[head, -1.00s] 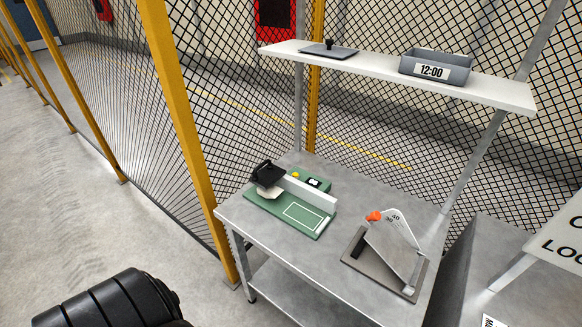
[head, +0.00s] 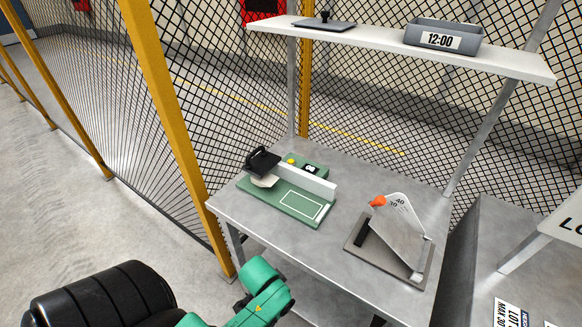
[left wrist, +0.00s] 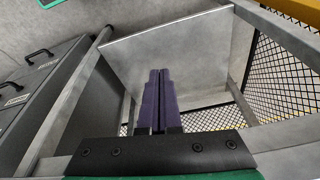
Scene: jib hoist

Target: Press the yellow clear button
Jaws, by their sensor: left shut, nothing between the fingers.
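The small yellow button (head: 290,161) sits at the back of a green bench device (head: 270,203), beside a small dark display (head: 310,169). The device has a black handle at its left end and a white bar along its middle. My left gripper (left wrist: 157,75) shows in the left wrist view with its two purple fingers shut together and empty. In the head view only my black and green left arm shows, low in front of the table and apart from the device. My right gripper is in neither view.
The device stands on a grey table (head: 330,245). A grey stand with an orange knob (head: 378,201) is to its right. A white shelf (head: 380,50) above holds a grey bin (head: 443,38) and a dark plate. A yellow fence post (head: 165,120) rises at the left.

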